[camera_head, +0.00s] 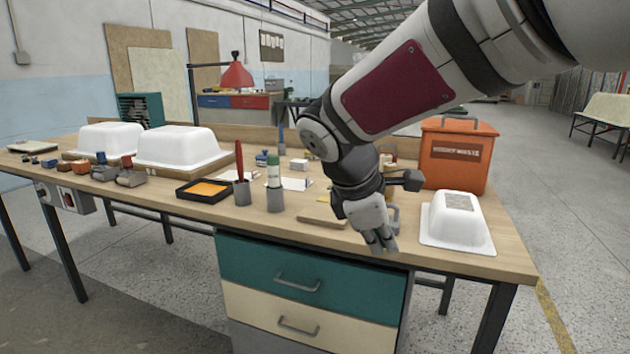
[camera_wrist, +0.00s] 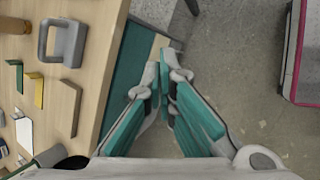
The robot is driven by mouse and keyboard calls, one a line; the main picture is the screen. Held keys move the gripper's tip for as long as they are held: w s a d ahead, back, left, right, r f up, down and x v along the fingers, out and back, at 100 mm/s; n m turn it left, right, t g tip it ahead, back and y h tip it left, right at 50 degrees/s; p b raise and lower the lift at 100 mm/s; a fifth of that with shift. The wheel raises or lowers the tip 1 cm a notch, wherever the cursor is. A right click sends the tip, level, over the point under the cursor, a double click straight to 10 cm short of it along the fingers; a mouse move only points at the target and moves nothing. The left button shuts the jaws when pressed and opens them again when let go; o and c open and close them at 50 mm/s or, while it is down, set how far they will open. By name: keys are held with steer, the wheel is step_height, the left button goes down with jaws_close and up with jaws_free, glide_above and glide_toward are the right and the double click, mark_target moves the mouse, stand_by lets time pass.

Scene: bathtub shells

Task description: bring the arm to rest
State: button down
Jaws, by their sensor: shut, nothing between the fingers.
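My gripper (camera_head: 381,246) hangs from my arm over the front edge of the workbench (camera_head: 330,233), fingers pointing down. In the wrist view my gripper (camera_wrist: 164,60) has its fingertips together with nothing between them. The teal drawer front (camera_wrist: 128,72) and the grey floor lie below it. My arm reaches in from the upper right and hides part of the bench's back.
A small white tub shell (camera_head: 457,222) stands right of my gripper, with an orange bin (camera_head: 458,155) behind it. Two larger white shells (camera_head: 183,146) (camera_head: 110,138), a black tray (camera_head: 204,191) and cups (camera_head: 275,199) stand to the left. Floor in front is clear.

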steer(key=s+d+m+g+y, duration=0.15)
steer(key=s+d+m, duration=0.4)
steer(key=s, duration=0.65)
steer(key=s+d+m+g+y, duration=0.15)
steer(key=s+d+m, duration=0.25)
steer(key=s+m, duration=0.55)
steer(key=s+a+f+m+y, duration=0.2)
steer(key=s+f, duration=0.1)
steer(key=s, duration=0.9)
step_height(320, 180, up, 27)
steer(key=d+t+p, duration=0.1)
steer(key=t+p, duration=0.2)
steer(key=p, duration=2.2)
steer(key=shift+w, duration=0.3)
steer(key=shift+r, duration=0.1)
